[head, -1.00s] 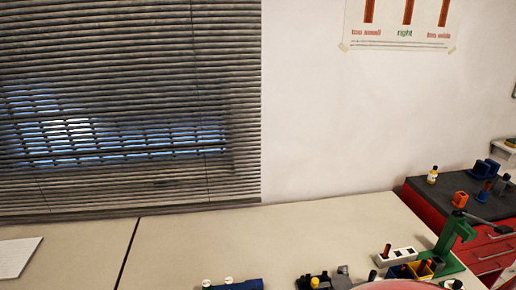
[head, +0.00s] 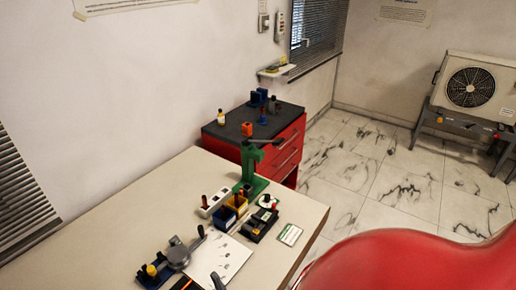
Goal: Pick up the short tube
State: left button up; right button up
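I cannot tell which piece is the short tube. Small brown tube-like pieces stand in a white holder block (head: 214,204), a blue bin (head: 224,219) and a yellow bin (head: 237,207) on the pale workbench (head: 150,212). They are too small to compare in length. A green stand press (head: 251,178) rises just behind the bins. Neither of my grippers is in the head view.
A grey gauge device (head: 178,257) and a white sheet (head: 216,264) lie at the bench front. A black device (head: 260,224) and a white card (head: 290,234) are near the right edge. A red cabinet (head: 286,147) with an orange block (head: 248,129) stands behind.

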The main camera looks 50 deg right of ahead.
aim_at(204, 199)
jog(key=i+l+z, duration=0.7)
jog(key=i+l, duration=0.1)
jog(key=i, duration=0.05)
